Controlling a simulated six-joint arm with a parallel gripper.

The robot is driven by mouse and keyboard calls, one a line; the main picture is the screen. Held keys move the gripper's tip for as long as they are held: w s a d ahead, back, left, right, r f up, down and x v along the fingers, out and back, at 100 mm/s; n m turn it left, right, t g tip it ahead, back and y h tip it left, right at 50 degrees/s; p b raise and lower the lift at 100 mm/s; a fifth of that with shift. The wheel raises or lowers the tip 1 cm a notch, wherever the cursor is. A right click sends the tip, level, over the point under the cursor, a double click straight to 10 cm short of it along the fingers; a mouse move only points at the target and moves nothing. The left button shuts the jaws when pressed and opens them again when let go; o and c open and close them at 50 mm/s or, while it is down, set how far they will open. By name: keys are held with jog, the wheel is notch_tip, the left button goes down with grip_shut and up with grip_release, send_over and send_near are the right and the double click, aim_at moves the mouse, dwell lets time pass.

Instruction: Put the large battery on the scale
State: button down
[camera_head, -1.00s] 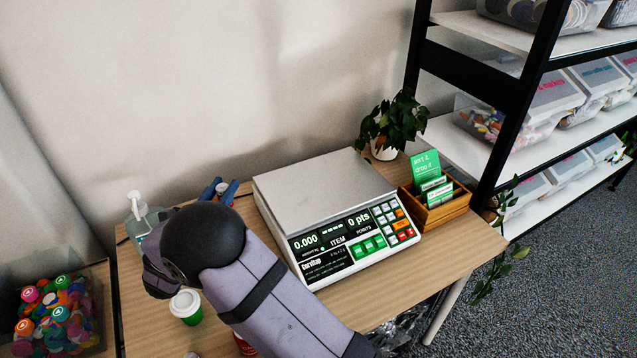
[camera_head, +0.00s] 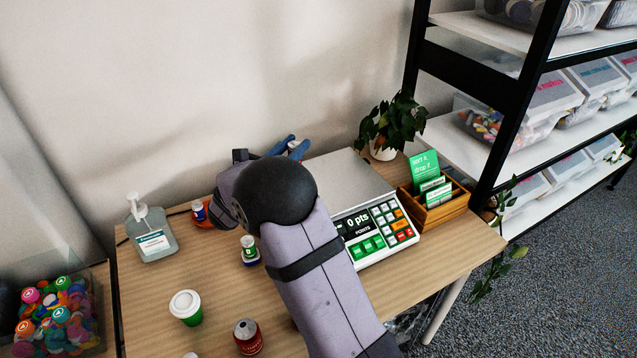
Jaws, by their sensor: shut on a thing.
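The scale (camera_head: 345,172) stands on the table with a bare grey plate and a keypad front. My arm covers its left part and part of its display. My gripper (camera_head: 291,145) has blue fingers and is above the back left edge of the scale. It is shut on a small pale thing, which fits the large battery; the fingers hide most of it. A small blue, white and red item (camera_head: 199,209) on an orange base and a green and white item (camera_head: 249,247) on a dark blue base stand left of my arm.
A pump bottle (camera_head: 152,237), a lidded cup (camera_head: 186,307) and a red can (camera_head: 248,337) stand left of my arm. A potted plant (camera_head: 396,125) and a wooden card box (camera_head: 440,207) are close to the scale's right side. A black-framed shelf is beyond.

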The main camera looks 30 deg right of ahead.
jog(key=shift+f+p, duration=0.45)
jog(key=shift+f, duration=4.45)
jog(key=shift+f, duration=0.1)
jog(key=shift+f, duration=0.15)
jog(key=c, duration=1.4)
grip_release()
jog(key=shift+c, duration=0.2)
